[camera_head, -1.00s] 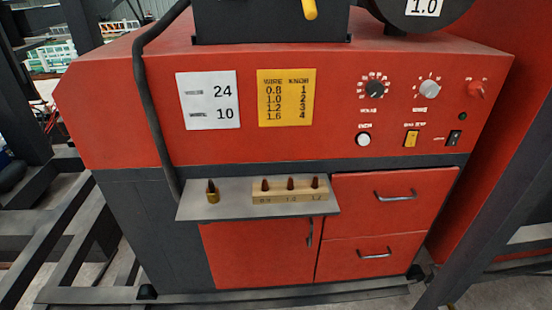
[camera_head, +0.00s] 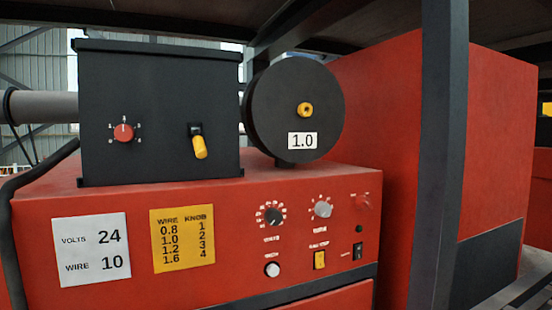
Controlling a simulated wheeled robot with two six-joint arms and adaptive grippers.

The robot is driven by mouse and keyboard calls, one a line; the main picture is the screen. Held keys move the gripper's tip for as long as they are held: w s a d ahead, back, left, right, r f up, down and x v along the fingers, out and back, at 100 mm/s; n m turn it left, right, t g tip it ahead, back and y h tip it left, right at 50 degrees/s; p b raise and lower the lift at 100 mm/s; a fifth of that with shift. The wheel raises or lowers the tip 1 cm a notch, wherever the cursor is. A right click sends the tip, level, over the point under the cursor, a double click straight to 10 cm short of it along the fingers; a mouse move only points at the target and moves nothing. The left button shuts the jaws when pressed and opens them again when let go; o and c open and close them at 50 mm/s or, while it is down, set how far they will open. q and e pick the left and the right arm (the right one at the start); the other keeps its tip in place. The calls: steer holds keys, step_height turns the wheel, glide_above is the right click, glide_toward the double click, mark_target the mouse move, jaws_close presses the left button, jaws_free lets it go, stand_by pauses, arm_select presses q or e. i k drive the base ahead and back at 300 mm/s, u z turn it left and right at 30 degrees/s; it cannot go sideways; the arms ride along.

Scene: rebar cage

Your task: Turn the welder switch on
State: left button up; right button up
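The red welder (camera_head: 120,205) fills the lower left of the head view. On the right of its front panel is a small black rocker switch (camera_head: 358,250); its position is too small to tell. Left of it are a yellow switch (camera_head: 320,260) and a white round button (camera_head: 272,270). Above these are a black dial (camera_head: 272,215), a grey dial (camera_head: 322,208) and a red knob (camera_head: 362,201). Neither gripper is in view.
A black wire feeder box (camera_head: 160,110) with a red knob (camera_head: 124,132) and yellow lever (camera_head: 199,142) stands on top, beside a black spool (camera_head: 295,110) marked 1.0. A dark post (camera_head: 440,150) stands right of the panel. Two labels (camera_head: 90,249) (camera_head: 182,238) are on the front.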

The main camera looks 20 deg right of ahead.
mark_target(361, 202)
steer(key=k, duration=1.3)
steer(key=z, duration=0.7)
steer(key=i, duration=1.5)
steer(key=u, duration=0.65)
